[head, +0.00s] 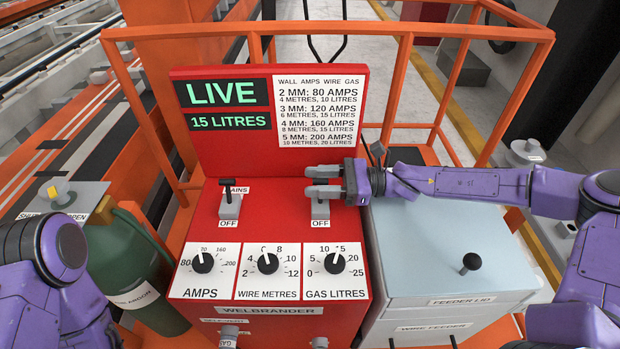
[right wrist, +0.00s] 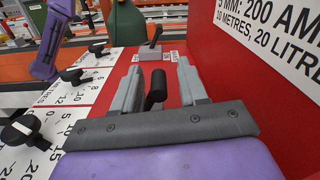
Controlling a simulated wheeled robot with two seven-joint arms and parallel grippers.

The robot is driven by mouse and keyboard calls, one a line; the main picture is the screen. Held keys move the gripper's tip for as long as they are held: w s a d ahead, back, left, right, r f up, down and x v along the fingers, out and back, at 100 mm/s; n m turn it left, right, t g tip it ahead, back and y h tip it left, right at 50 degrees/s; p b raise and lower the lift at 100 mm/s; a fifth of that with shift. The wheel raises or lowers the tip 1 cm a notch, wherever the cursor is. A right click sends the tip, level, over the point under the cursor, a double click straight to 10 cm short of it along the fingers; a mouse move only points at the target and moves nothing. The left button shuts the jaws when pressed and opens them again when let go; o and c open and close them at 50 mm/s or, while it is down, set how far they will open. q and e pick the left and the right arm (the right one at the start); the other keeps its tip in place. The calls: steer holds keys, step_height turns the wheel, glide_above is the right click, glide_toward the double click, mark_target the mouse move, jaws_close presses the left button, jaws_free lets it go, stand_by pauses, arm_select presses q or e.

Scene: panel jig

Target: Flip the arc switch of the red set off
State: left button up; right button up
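The red set (head: 222,258) stands in the middle of the head view, and its display (head: 222,93) reads LIVE and 15 LITRES. Its right switch (head: 320,209) has an OFF label below it; my right gripper (head: 322,181) hides its upper label and lever. In the right wrist view the black lever (right wrist: 156,90) stands between the two grey fingers, with gaps on both sides. The right gripper is open around the lever, not closed on it. The left switch, marked MAINS (head: 229,205), has its black handle toward the upper end. My left gripper is out of view.
Three dials for amps (head: 202,262), wire metres (head: 267,262) and gas litres (head: 334,262) sit below the switches. A grey wire feeder (head: 420,275) with a black lid knob (head: 471,262) stands at right. A green argon cylinder (head: 130,262) stands at left. Orange rails (head: 440,29) surround the back.

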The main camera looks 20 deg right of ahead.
steer(key=shift+a+r, duration=0.1)
steer(key=shift+a, duration=0.6)
steer(key=shift+w+a, duration=0.2)
steer(key=shift+a, duration=0.15)
steer(key=shift+d, duration=0.15)
steer(key=c, duration=0.5)
steer(key=shift+s+r, duration=0.1)
steer(key=shift+s, duration=0.05)
jaws_close()
steer(key=shift+n+b, duration=0.45)
steer(key=shift+n, duration=0.05)
